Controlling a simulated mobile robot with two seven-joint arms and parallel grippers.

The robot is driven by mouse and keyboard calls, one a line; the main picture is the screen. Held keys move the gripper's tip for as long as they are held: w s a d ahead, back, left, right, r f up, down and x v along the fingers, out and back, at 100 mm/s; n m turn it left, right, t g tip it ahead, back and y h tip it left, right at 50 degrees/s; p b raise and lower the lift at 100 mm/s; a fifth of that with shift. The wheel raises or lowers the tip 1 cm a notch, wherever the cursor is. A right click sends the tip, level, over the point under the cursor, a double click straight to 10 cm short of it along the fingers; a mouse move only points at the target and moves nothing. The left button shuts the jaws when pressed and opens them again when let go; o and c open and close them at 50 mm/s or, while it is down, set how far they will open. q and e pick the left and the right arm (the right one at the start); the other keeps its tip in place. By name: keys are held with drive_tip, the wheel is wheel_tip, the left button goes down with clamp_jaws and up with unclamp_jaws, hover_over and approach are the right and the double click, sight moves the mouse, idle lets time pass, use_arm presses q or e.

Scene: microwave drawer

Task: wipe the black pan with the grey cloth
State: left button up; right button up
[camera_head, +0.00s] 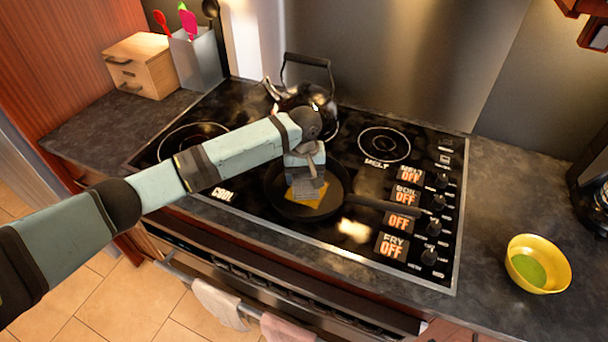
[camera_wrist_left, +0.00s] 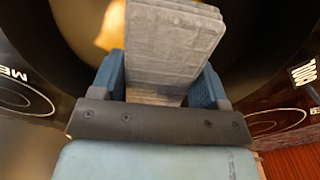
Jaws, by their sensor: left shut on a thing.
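The black pan (camera_head: 343,183) sits on the stovetop, with its handle pointing right. My left gripper (camera_head: 308,178) reaches down over the pan and is shut on the grey cloth (camera_head: 306,190). The folded cloth (camera_wrist_left: 175,45) fills the middle of the left wrist view between the two blue fingers. A yellow-orange patch (camera_head: 312,207) shows in the pan right under the cloth; whether cloth and patch touch is hard to tell. The pan (camera_wrist_left: 255,30) surrounds the cloth in the wrist view. My right gripper is in neither view.
A dark kettle (camera_head: 305,95) stands on the stovetop (camera_head: 455,215) behind the pan. A yellow bowl (camera_head: 555,285) with something green stands on the counter at right. A wooden box (camera_head: 143,75) and a utensil holder (camera_head: 197,60) stand back left. Control knobs line the stove's right side.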

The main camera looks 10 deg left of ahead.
use_arm(q)
drive_tip(key=shift+f, duration=0.35)
idle(0.3)
